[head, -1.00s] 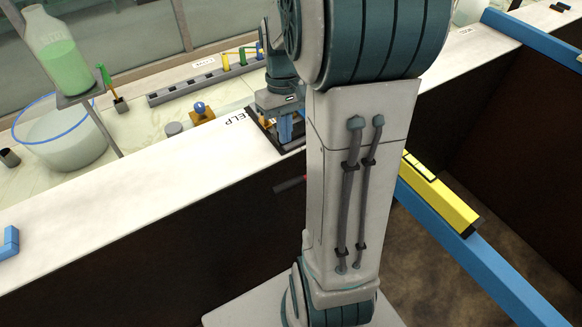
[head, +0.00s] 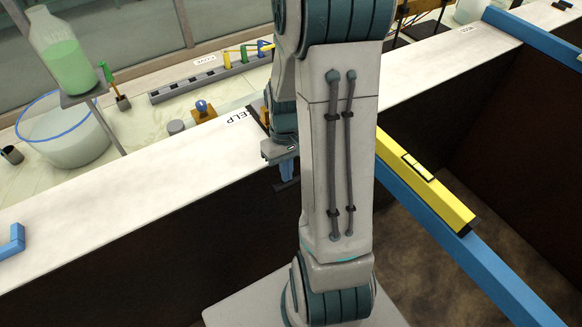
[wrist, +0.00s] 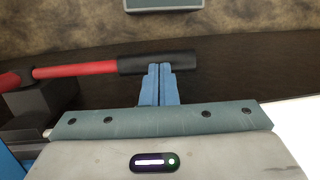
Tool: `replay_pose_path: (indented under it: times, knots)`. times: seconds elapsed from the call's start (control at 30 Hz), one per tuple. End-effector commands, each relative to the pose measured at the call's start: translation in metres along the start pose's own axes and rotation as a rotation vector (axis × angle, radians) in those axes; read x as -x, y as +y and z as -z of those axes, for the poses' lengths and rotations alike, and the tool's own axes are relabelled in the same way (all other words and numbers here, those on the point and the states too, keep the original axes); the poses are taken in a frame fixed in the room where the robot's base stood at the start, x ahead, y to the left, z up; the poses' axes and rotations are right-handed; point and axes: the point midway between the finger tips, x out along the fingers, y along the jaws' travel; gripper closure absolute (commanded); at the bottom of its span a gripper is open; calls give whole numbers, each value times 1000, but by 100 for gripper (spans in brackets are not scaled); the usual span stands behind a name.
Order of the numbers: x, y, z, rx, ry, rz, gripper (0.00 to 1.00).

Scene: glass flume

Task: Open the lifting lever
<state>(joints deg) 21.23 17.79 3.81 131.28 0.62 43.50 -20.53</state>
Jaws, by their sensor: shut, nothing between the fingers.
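The lifting lever is a red bar (wrist: 75,70) with a black grip (wrist: 157,63), lying nearly level across the wrist view. Its left end meets a dark block (wrist: 42,103). Nothing is between the fingers. In the head view my gripper (head: 287,172) hangs just in front of the bench's dark side wall, and a short dark piece, probably the grip, shows below it. My arm hides the rest of the lever.
The white bench ledge (head: 120,185) runs behind my gripper. A glass jar (head: 62,132), a bottle of green liquid (head: 62,55) and a grey rail (head: 205,80) stand beyond it. A blue beam (head: 440,225) with a yellow block (head: 425,180) crosses at the right.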

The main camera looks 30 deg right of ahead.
Motion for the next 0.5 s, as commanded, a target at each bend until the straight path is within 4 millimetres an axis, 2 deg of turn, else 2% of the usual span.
replay_pose_path:
  times: [0.27, 0.5]
  knots:
    - [-8, -1, 2, 0, 0, 0, 100]
    - [-38, -4, 8, 0, -1, 0, 100]
